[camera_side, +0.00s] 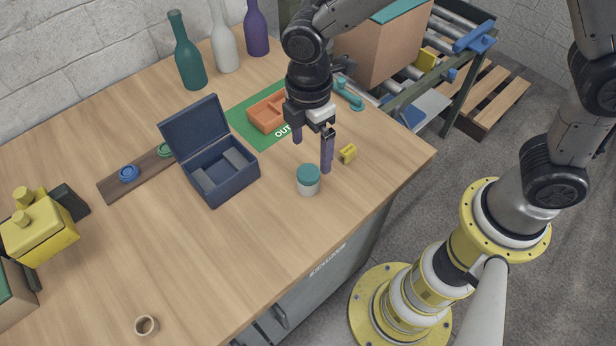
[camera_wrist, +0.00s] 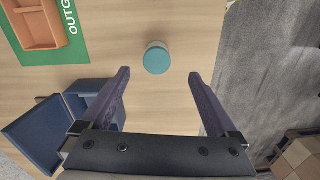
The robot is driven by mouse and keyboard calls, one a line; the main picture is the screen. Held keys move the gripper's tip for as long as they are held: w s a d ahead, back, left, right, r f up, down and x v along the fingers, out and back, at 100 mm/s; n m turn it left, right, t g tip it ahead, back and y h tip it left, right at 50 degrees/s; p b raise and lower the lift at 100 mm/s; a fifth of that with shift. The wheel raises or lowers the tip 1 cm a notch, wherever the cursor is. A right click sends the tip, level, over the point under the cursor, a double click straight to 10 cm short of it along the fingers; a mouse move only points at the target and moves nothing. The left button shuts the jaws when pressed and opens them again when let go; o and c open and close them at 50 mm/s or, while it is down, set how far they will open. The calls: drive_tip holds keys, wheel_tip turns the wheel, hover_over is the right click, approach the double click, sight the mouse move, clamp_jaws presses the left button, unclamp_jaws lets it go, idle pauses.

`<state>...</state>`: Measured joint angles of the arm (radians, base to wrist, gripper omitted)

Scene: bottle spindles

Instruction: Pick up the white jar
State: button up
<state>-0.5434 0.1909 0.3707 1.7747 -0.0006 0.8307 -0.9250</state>
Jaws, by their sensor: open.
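The white jar (camera_side: 308,186) stands upright on the wooden table, with a teal lid (camera_side: 308,173) on top. In the wrist view only its round teal top (camera_wrist: 157,59) shows clearly, ahead of and between the two fingertips. My gripper (camera_side: 312,158) is open and empty, pointing down above the table near the jar. In the wrist view its two purple fingers (camera_wrist: 159,73) are spread wide, with neither touching the jar.
A yellow block (camera_side: 348,154) lies right of the jar. An open navy box (camera_side: 222,172) stands left of it. An orange tray (camera_side: 268,112) sits on a green mat (camera_side: 240,117) behind. Three bottles stand at the back. The table's right edge is close; its front middle is clear.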

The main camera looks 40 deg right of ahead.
sight(308, 173)
drive_tip(key=n, duration=0.2)
drive_tip(key=r+n, duration=0.2)
drive_tip(key=n, duration=0.1)
drive_tip(key=shift+w+n, duration=0.15)
drive_tip(key=shift+n, duration=0.65)
drive_tip(key=f, duration=0.7)
drive_tip(key=shift+w+f, duration=0.1)
drive_tip(key=shift+w, duration=0.1)
drive_tip(key=shift+s+a+f, duration=0.15)
drive_tip(key=shift+f, duration=2.6)
clamp_jaws()
drive_tip(key=shift+r, duration=0.1)
